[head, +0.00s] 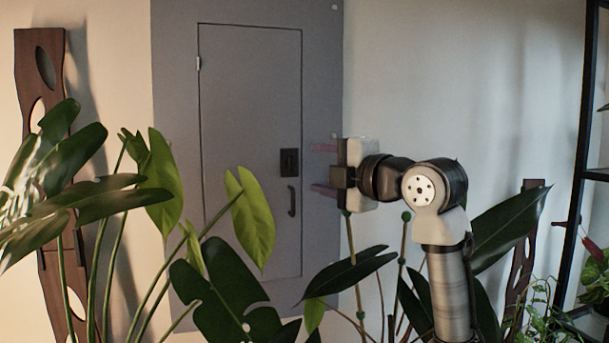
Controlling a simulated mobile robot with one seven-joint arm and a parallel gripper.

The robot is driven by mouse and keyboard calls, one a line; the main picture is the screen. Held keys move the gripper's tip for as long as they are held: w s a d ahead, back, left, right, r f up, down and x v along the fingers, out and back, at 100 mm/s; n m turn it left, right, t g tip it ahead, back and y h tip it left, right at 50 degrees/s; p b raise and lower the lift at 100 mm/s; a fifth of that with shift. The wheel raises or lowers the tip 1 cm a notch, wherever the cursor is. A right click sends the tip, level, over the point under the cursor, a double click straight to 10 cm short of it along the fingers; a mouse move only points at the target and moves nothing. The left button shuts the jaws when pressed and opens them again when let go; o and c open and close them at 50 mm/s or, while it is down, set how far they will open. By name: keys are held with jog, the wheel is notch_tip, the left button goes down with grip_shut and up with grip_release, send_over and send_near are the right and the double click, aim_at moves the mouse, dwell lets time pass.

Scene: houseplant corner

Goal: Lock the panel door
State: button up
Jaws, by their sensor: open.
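The grey panel door (245,110) sits flush in its grey panel frame (322,90) on the wall and looks closed. A dark latch plate (289,162) is on the door's right side, with a dark pull handle (292,201) below it. Whether the latch is locked is too small to tell. A hinge shows on the door's left edge. My gripper (323,169) is to the right of the latch, its two pinkish fingers spread apart one above the other and pointing left. It is open and empty, apart from the latch in the picture.
Large green leaves (250,220) cover the lower door and stand in front of the panel. More foliage (510,225) and thin stakes surround my arm. A dark wooden piece (40,70) stands left, and a black shelf frame (585,130) stands right. The upper wall is clear.

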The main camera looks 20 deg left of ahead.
jog(key=b+v, duration=0.1)
jog(key=v, duration=0.5)
jog(key=shift+s, duration=0.1)
